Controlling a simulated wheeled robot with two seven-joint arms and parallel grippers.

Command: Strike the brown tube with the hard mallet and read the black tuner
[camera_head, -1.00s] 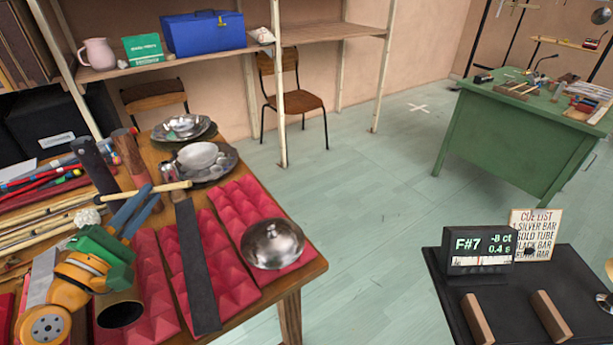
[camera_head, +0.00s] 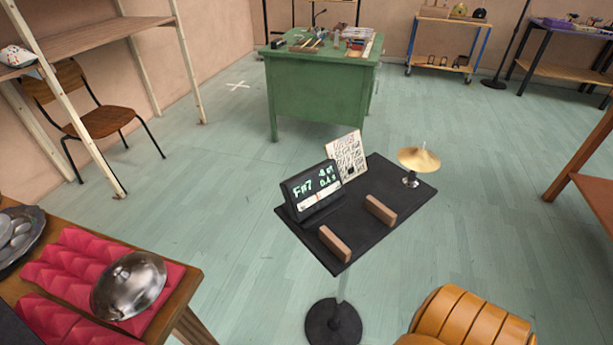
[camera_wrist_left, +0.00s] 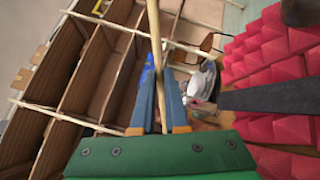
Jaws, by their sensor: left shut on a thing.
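The black tuner (camera_head: 318,189) stands on a black stand top in the head view. Its display reads F#7, and the smaller lines look like -8 ct and 0.4 s. In the left wrist view, my left gripper (camera_wrist_left: 160,88) is shut on a pale wooden mallet handle (camera_wrist_left: 154,30), which runs between its blue fingers. The mallet's head cannot be made out. I cannot make out the brown tube in either current view. My right gripper is not in view.
A silver dome (camera_head: 128,286) sits on red foam at the left table's corner. A dark bar (camera_wrist_left: 275,95) crosses red foam.

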